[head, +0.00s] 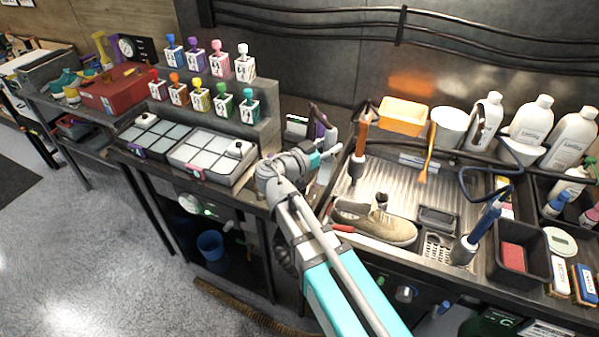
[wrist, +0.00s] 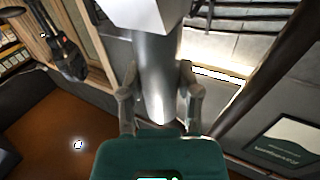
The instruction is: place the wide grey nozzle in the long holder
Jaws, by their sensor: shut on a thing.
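My gripper (wrist: 159,78) is shut on the wide grey nozzle (wrist: 153,60). Its two fingers press on either side of the nozzle's smooth grey tube. The nozzle's broader, paler end is at the top of the wrist view and is cut off by the frame edge. In the head view my gripper (head: 328,152) is over the counter between the tile trays and the sink. The nozzle is hard to make out there. I cannot identify the long holder with certainty; my arm and gripper cover part of that counter.
A dark upright tool (head: 321,117) stands close behind my gripper. The sink (head: 395,180) to the right holds a brown sneaker (head: 373,222) and an orange-handled brush (head: 361,140). Tile trays (head: 205,155) lie to the left. Bottles (head: 532,118) stand at the back right.

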